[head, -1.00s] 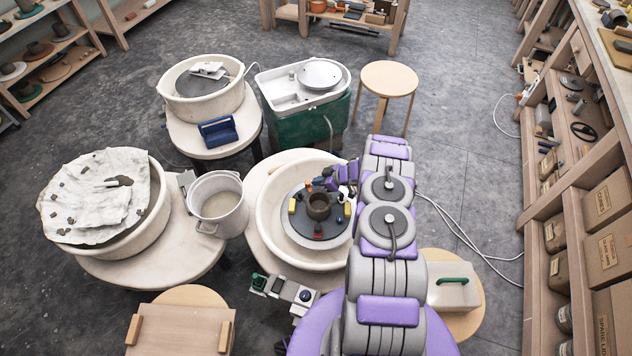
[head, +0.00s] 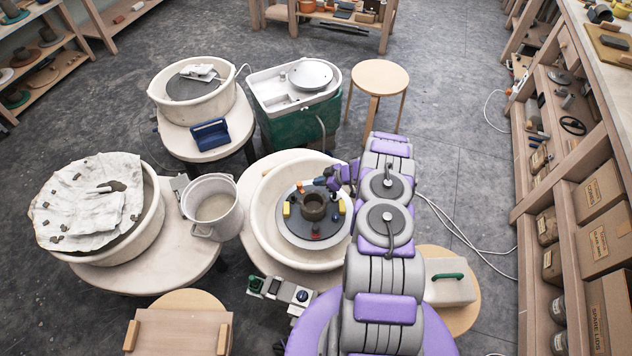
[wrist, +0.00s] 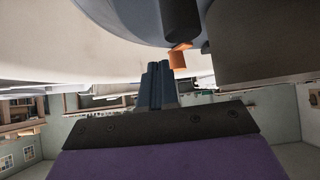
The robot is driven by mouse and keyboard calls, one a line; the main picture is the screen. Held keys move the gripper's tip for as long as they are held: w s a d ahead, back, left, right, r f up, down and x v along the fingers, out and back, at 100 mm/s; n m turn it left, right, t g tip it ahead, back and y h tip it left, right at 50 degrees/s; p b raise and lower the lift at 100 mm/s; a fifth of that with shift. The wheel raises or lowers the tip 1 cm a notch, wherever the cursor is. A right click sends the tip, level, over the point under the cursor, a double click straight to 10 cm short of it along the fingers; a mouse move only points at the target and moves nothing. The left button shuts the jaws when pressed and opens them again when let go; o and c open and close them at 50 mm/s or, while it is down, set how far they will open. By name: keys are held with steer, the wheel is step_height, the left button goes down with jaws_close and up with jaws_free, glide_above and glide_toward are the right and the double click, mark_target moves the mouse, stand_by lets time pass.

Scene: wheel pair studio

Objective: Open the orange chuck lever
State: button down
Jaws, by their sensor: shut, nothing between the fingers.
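The orange lever (wrist: 179,56) shows in the wrist view as a small block with a thin tab, below a dark cylinder. In the head view a small orange spot (head: 300,187) shows at the back of the wheel head (head: 290,228), beside a brown pot (head: 314,206). My gripper (wrist: 158,66) has its blue fingers together and empty, just left of the lever in the wrist view; I cannot tell whether they touch it. In the head view my gripper (head: 321,182) is at the back right of the pot, over the wheel head.
Yellow blocks (head: 286,210) and a red block (head: 315,236) stand around the pot. The cream splash pan (head: 262,222) rings the wheel. A bucket (head: 213,207) stands to the left, and a lidded box with a green handle (head: 449,288) to the right.

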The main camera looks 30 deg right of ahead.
steer(key=p+v, duration=0.3)
steer(key=v, duration=1.2)
steer(key=shift+d+r, duration=0.25)
steer(key=shift+r, duration=0.05)
steer(key=shift+s, duration=0.1)
